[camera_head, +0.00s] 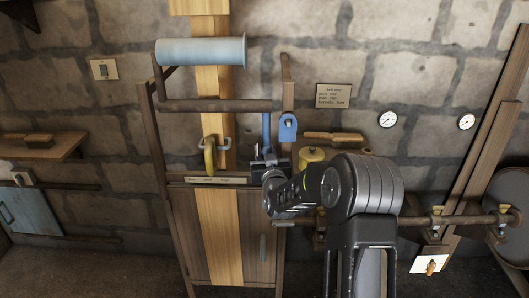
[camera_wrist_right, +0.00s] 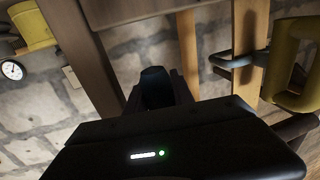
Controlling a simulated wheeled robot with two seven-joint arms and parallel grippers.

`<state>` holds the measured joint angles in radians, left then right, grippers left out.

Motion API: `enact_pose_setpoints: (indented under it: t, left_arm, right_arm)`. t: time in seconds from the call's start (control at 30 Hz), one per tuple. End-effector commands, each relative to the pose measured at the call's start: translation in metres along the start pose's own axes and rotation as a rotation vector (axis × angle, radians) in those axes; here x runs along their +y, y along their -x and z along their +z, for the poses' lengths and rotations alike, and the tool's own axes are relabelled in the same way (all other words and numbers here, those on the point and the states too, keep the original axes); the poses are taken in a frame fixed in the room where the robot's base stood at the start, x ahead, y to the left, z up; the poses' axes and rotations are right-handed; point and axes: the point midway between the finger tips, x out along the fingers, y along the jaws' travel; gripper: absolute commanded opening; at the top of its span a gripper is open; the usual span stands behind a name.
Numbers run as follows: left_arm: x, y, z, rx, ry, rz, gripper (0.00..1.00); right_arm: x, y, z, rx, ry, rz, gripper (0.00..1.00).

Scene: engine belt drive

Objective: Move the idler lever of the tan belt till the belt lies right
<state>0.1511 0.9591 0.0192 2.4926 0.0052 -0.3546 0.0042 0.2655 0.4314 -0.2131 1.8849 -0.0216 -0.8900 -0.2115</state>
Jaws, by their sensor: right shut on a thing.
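The tan belt (camera_head: 220,215) runs vertically past the light blue roller (camera_head: 200,51) and down the front of the wooden frame. A grey fork with a yellow handle (camera_head: 210,153) sits at the belt; both also show at right in the right wrist view, the handle (camera_wrist_right: 294,70) beside the belt (camera_wrist_right: 250,45). A blue lever (camera_head: 266,130) hangs right of the belt. My right gripper (camera_head: 264,162) is shut at its lower end; the gripped part is mostly hidden. In the right wrist view the fingers (camera_wrist_right: 158,88) look dark. My left gripper is not in view.
A marked plate (camera_head: 215,180) lies below the yellow handle. A blue tag (camera_head: 288,127) hangs on the right post. A brush (camera_head: 333,137) and a yellow pot (camera_head: 312,156) stand near my right arm. A sign (camera_head: 333,95) and gauges (camera_head: 387,119) are on the stone wall.

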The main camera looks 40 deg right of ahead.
Motion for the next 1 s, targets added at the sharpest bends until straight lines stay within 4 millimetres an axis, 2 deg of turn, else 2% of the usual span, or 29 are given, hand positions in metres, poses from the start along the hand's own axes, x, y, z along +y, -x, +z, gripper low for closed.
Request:
enact_pose_setpoints:
  t: [0.63, 0.87, 1.0]
  left_arm:
    - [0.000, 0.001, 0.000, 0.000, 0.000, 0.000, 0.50]
    - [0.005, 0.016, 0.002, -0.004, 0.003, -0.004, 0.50]
    - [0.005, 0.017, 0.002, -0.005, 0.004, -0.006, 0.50]
  right_arm:
    - [0.000, 0.001, -0.001, -0.007, -0.002, 0.000, 0.00]
    - [-0.006, 0.027, -0.005, -0.160, -0.033, -0.001, 0.00]
    - [-0.008, 0.035, 0.002, -0.209, -0.042, -0.002, 0.00]
